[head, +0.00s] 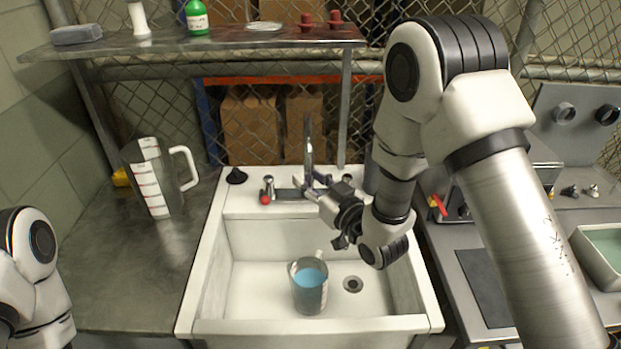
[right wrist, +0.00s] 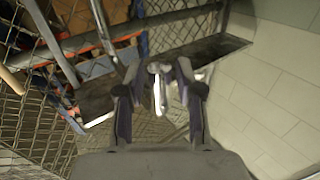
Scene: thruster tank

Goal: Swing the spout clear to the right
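The metal spout (head: 308,148) stands upright at the middle of the sink's back ledge, between two taps. My right gripper (head: 316,184) reaches in from the right in front of the spout's lower part and partly hides it. In the right wrist view, my right gripper (right wrist: 158,72) has its fingers apart, with shiny metal of the spout (right wrist: 159,93) between them. Gaps show on both sides, so it does not look gripped. A jug of blue liquid (head: 310,290) stands in the white sink (head: 248,262). My left gripper is out of view; only part of that arm shows.
A red-marked tap (head: 267,190) is left of the spout, and another tap (head: 347,180) is right of it. A clear measuring jug (head: 152,180) stands on the left counter. A shelf (head: 230,40) with bottles runs above. The sink's drain (head: 352,284) is uncovered.

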